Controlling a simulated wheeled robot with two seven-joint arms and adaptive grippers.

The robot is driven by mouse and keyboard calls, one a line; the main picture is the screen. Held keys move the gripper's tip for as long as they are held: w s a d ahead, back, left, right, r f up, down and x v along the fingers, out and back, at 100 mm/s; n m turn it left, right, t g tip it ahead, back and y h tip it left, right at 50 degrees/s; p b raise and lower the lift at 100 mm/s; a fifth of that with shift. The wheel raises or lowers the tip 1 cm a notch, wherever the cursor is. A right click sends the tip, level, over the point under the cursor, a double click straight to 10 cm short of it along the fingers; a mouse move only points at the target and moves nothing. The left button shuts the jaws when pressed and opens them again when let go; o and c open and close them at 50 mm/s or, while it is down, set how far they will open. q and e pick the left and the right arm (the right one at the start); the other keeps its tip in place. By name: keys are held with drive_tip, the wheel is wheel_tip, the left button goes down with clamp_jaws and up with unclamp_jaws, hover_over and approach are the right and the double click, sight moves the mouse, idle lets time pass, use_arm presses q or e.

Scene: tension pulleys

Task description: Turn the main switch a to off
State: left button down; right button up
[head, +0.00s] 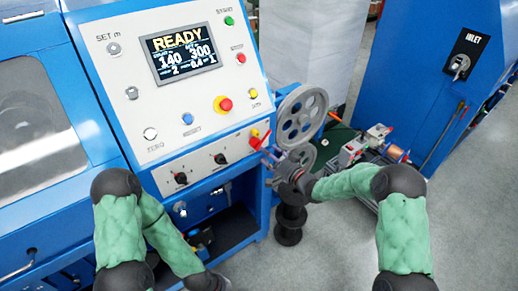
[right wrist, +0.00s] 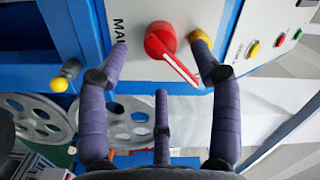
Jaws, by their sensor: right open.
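The main switch is a red rotary knob with a white-marked pointer (head: 257,138), at the lower right corner of the machine's sloped control panel. In the right wrist view the main switch (right wrist: 159,42) shows close up, beside a partly hidden label starting "MA". Its pointer slants down to the right in that view. My right gripper (head: 275,162) is just below and right of the switch in the head view. In the right wrist view its purple fingers (right wrist: 160,62) are spread open, on either side of the knob, with nothing held. My left forearm hangs low; its gripper is out of view.
The control panel (head: 138,72) carries a READY display (head: 180,53), several buttons and a red emergency stop (head: 225,104). Two black knobs sit on the lower strip. A grey spoked pulley (head: 301,115) stands right beside the switch. A blue INLET cabinet (head: 425,75) stands at right.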

drive_tip(key=b+x, duration=0.1)
drive_tip(key=x, duration=0.4)
drive_tip(key=shift+w+a, duration=0.2)
drive_tip(key=shift+w, duration=0.1)
drive_tip(key=shift+f, duration=0.1)
clamp_jaws()
